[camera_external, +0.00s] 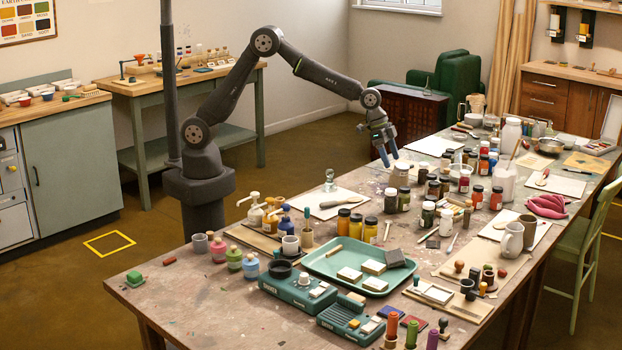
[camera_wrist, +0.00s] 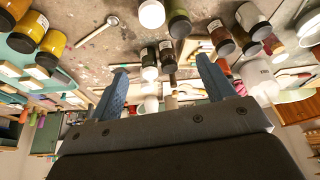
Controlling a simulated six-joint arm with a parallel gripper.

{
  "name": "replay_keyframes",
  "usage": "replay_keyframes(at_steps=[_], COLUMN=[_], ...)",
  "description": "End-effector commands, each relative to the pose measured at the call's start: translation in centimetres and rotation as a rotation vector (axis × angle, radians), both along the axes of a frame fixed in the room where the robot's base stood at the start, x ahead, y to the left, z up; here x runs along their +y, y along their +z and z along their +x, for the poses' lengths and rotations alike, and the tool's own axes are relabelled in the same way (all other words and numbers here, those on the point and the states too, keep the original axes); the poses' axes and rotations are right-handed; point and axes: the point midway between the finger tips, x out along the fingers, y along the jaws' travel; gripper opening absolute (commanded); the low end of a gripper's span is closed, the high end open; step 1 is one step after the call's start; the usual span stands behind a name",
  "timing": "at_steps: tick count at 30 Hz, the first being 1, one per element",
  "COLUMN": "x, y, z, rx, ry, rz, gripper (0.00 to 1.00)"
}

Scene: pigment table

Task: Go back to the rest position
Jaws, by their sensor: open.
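My gripper (camera_external: 388,152) is open, with nothing between its fingers. My arm is raised and bent at the elbow, reaching from the table's left side across to the right.
Many pigment jars (camera_external: 391,200) crowd the table (camera_external: 165,291) below my gripper. A dark wooden cabinet (camera_external: 412,117) stands behind. The air around my gripper looks free.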

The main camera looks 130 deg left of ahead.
Motion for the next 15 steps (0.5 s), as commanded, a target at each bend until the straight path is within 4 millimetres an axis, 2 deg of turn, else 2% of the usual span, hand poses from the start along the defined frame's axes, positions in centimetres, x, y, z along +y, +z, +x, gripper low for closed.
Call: replay_keyframes(at_steps=[15], x=[-9.3], y=[-0.7], z=[5.0], rx=[0.0], ry=[-0.139], rz=[0.0], gripper=[0.75])
